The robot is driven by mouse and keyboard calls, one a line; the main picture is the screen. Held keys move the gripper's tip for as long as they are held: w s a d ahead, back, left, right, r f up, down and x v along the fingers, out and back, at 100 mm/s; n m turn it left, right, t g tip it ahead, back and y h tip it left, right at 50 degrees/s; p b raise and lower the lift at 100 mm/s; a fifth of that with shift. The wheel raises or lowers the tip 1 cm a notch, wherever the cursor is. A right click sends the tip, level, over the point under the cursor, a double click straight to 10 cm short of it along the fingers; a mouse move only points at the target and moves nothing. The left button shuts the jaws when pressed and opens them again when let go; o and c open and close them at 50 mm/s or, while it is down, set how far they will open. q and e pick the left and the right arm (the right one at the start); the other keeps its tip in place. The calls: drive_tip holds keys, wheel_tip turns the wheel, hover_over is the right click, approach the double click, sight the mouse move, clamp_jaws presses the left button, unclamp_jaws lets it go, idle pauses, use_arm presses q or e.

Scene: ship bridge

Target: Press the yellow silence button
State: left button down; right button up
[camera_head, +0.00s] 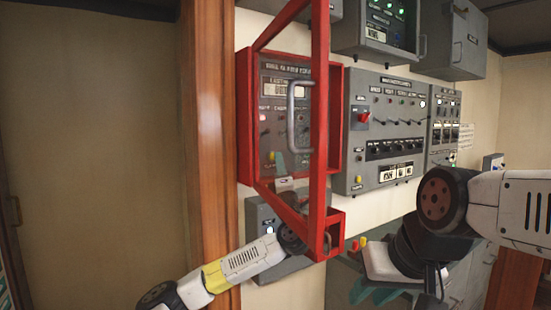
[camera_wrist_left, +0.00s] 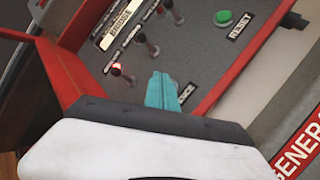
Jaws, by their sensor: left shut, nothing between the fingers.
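An open red cabinet (camera_head: 243,120) on the wall holds a grey panel (camera_head: 270,138) with switches, lamps and buttons. A small yellow button (camera_head: 272,156) shows low on that panel, just above my left fingertips. My left gripper (camera_head: 280,164) is shut and empty, inside the cabinet at its lower part. In the left wrist view its teal fingertips (camera_wrist_left: 161,90) point at the panel, near a small label. No yellow button shows in that view; whether the fingers touch the panel cannot be told. My right gripper (camera_head: 372,293) is low at the right, away from the cabinet.
The red door frame (camera_head: 319,110) stands open toward me, beside my left wrist. A grey console panel (camera_head: 385,130) with another yellow button (camera_head: 358,179) hangs to the right.

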use_arm(q)
drive_tip(key=shift+w+a, duration=0.4)
drive_tip(key=shift+w, duration=0.15)
idle(0.7)
drive_tip(key=shift+s, duration=0.1)
drive_tip(key=shift+s+d, duration=0.5)
drive_tip(key=shift+s, duration=0.1)
drive_tip(key=shift+s+d, duration=0.1)
drive_tip(key=s+d, duration=0.1)
drive_tip(key=s, duration=0.1)
drive_tip(key=s+d, duration=0.1)
drive_tip(key=s, duration=0.1)
drive_tip(key=shift+d, duration=0.35)
idle(0.7)
